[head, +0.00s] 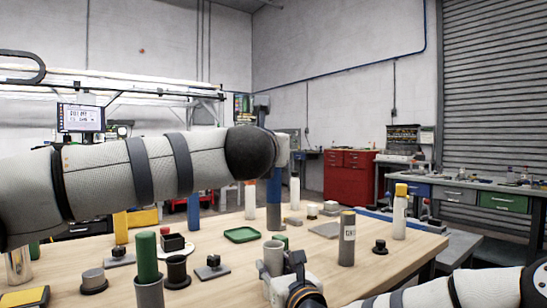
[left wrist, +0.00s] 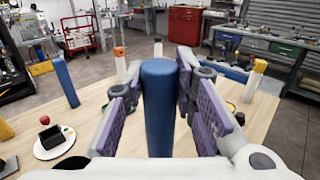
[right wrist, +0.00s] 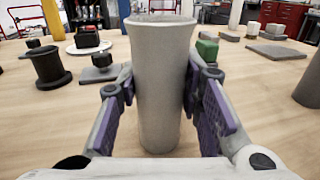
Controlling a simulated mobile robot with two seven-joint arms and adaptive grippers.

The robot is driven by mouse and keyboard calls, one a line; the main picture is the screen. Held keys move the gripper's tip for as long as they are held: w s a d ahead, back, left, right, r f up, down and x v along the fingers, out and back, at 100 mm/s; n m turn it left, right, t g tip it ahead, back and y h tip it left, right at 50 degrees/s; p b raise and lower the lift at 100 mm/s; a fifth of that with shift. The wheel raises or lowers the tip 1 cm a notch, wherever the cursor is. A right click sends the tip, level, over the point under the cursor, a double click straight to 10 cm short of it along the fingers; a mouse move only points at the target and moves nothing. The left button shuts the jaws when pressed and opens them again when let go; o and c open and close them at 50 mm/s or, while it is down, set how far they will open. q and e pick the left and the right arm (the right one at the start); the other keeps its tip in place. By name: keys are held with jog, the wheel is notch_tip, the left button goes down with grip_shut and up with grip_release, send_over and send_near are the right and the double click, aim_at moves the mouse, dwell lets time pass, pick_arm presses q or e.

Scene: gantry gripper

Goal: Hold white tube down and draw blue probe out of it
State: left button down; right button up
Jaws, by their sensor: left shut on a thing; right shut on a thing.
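The blue probe (head: 273,186) stands upright below my left wrist, its lower part grey. In the left wrist view my left gripper (left wrist: 159,78) is shut on the blue probe (left wrist: 159,110); in the head view my arm mostly hides this gripper. The white tube (head: 273,259), greyish and upright on the table, is held by my right gripper (head: 285,264). The right wrist view shows the tube (right wrist: 160,90) between the fingers, its flared mouth open with no blue in it. In the head view the probe's lower end shows above the tube's rim, apart from it.
A green-topped grey cylinder (head: 148,262) and a dark spool (head: 177,272) stand left of the tube. A grey cylinder (head: 347,240) and a yellow-capped white bottle (head: 400,212) stand right. A green tray (head: 241,235) lies behind. Bare wood lies right of the tube.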

dwell(0.3)
jog(key=o, duration=1.2)
jog(key=v, duration=1.2)
